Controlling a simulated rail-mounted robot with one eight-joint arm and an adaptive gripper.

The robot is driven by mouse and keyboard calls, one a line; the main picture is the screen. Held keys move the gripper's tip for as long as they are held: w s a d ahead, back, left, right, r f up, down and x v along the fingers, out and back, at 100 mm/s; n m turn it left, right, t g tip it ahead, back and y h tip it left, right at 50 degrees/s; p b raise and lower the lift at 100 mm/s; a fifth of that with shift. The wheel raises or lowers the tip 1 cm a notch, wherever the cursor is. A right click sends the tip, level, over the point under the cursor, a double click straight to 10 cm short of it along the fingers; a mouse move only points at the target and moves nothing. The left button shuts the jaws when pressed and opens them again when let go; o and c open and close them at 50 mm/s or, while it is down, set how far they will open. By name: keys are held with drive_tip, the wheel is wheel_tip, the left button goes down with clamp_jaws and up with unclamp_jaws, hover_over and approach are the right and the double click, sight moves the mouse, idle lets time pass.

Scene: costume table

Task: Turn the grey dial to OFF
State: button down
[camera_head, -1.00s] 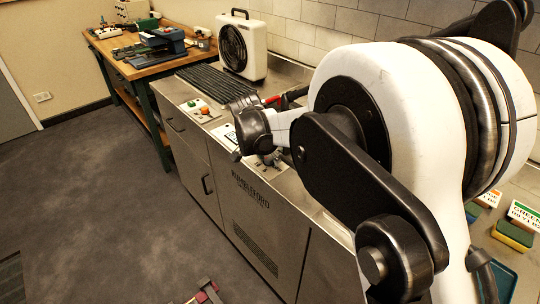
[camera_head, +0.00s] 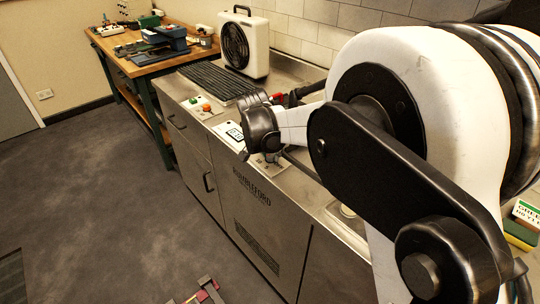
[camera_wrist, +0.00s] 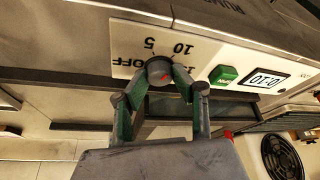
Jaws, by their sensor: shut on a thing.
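The grey dial (camera_wrist: 156,66) with a red mark sits on a white panel (camera_wrist: 128,32) in the wrist view. OFF, 5 and 10 are printed upside down beside it, and another number is partly hidden. The red mark is on the dial's lower right in that view; its exact setting is hard to read. My gripper (camera_wrist: 160,80) has its green-padded fingers closed on the dial from both sides. In the head view my gripper (camera_head: 270,157) is low over the steel bench, and the dial is hidden behind it.
A green button (camera_wrist: 223,75) and a digital display (camera_wrist: 267,80) share the panel. On the steel bench (camera_head: 300,187) are a ribbed black mat (camera_head: 217,84) and a fan heater (camera_head: 243,45). A wooden workbench (camera_head: 140,62) stands behind. The floor in front is mostly clear.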

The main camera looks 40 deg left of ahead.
drive_tip(key=n+y+b, duration=0.1)
drive_tip(key=n, duration=0.1)
drive_tip(key=n+b, duration=0.1)
drive_tip(key=n, duration=0.2)
drive_tip(key=shift+d+f+g+y+b, duration=0.1)
drive_tip(key=shift+d+g+y+b, duration=0.05)
drive_tip(key=shift+g+y+b, duration=0.2)
drive_tip(key=n+g, duration=0.1)
drive_tip(key=n, duration=0.2)
drive_tip(key=n+g+y+b, duration=0.1)
drive_tip(key=n, duration=0.1)
drive_tip(key=shift+w+n+y+b, duration=0.15)
drive_tip(key=shift+n+y+b, duration=0.15)
drive_tip(key=shift+n, duration=0.1)
drive_tip(key=n+g+b, duration=0.1)
drive_tip(key=n+g, duration=0.1)
drive_tip(key=n, duration=0.3)
drive_tip(key=shift+w+n, duration=0.1)
drive_tip(key=shift+n, duration=0.2)
drive_tip(key=n+g, duration=0.2)
drive_tip(key=n, duration=0.3)
drive_tip(key=shift+n, duration=0.4)
drive_tip(key=c, duration=1.4)
unclamp_jaws()
drive_tip(key=shift+w, duration=0.1)
drive_tip(key=shift+c, duration=0.2)
